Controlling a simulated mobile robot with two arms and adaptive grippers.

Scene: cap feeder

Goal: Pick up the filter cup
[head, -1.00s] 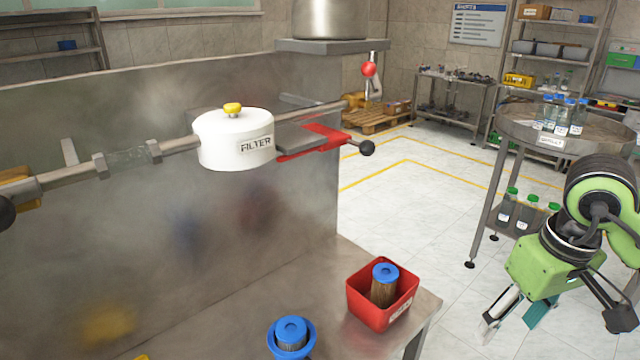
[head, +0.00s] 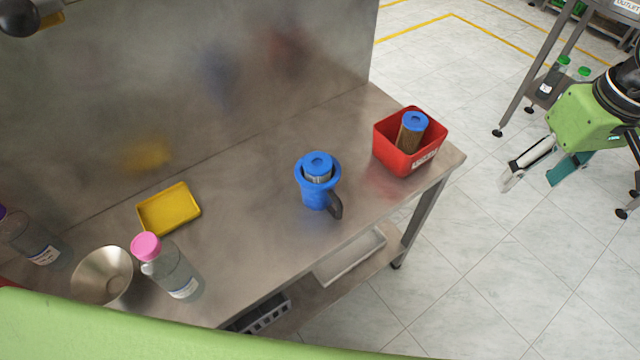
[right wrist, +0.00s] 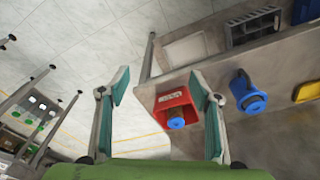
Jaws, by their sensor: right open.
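The filter cup (head: 314,196) is blue, with a dark handle, and stands upright on the steel bench (head: 255,155). A blue-topped filter cartridge (head: 318,170) sits in it. In the right wrist view the filter cup (right wrist: 245,90) lies to the right of the fingers. My right gripper (head: 532,178) is open and empty, off the bench's right end and well apart from the cup. Its spread fingers also show in the right wrist view (right wrist: 158,88). My left gripper is not in view.
A red bin (head: 381,150) holding a brown, blue-capped cartridge (head: 410,132) stands at the bench's right end, between cup and right gripper. A yellow tray (head: 168,208), metal bowl (head: 102,275) and pink-capped bottle (head: 172,270) stand left of the cup. Bench around the cup is clear.

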